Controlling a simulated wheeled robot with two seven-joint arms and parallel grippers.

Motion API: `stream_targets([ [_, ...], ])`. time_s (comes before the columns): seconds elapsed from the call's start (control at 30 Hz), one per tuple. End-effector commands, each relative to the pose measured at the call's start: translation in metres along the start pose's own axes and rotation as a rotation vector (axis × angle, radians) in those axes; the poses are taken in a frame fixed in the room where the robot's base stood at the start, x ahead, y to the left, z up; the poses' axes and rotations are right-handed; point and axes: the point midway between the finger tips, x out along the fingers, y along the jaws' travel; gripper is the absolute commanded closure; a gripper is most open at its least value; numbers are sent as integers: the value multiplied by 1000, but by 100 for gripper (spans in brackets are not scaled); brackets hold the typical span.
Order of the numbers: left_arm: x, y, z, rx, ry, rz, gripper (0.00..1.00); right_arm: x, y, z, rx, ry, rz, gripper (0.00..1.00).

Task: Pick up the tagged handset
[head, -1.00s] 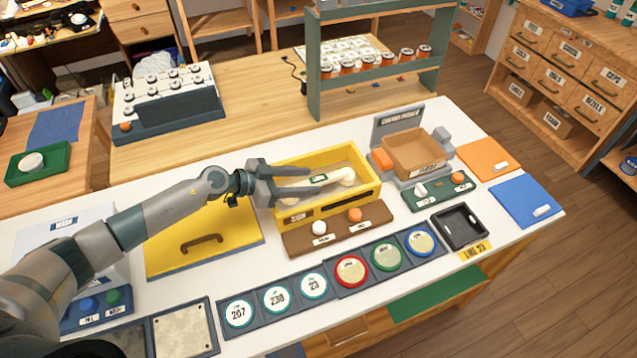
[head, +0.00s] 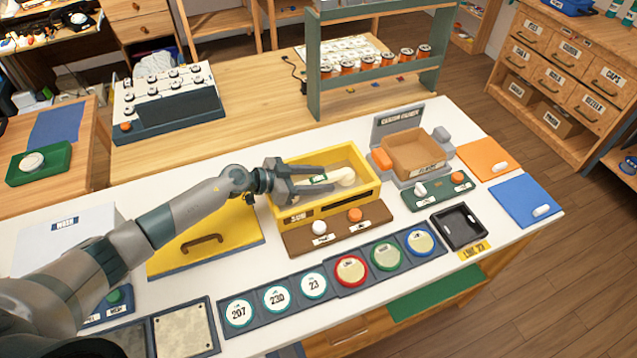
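The cream handset (head: 345,177) lies in the open yellow box (head: 366,191) at the middle of the white table. A small green tag (head: 318,178) shows on its middle part. My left gripper (head: 321,178) reaches into the box from the left with its two fingers spread. The tagged part of the handset shows between the fingertips, and the fingers hide the handset's left part. I cannot tell whether either finger touches it. My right gripper is not in view.
A brown panel with two knobs (head: 334,232) is in front of the box. A yellow lid with a handle (head: 215,250) lies to the left. A cardboard tray (head: 412,156) stands to the right. Round dials (head: 351,270) line the front. A green shelf (head: 378,68) rises behind.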

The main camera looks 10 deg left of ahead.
Motion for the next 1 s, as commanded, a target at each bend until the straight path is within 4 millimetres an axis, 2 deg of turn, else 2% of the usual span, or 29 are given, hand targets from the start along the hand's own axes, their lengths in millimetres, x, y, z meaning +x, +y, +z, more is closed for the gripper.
stream_targets([
  [0.03, 0, 0, 0, 0, 0, 0, 64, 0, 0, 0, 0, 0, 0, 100],
  [0.17, 0, 0, 0, 0, 0, 0, 95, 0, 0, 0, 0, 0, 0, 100],
  [0.2, 0, 0, 0, 0, 0, 0, 100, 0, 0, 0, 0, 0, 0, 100],
  [0.67, -4, 0, -9, 2, 1, 0, 100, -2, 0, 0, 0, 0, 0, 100],
  [0.9, -16, -1, -40, 6, 3, 0, 100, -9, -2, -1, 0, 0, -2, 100],
  [1.0, -13, 14, -55, 4, 2, 4, 100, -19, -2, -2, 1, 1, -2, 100],
])
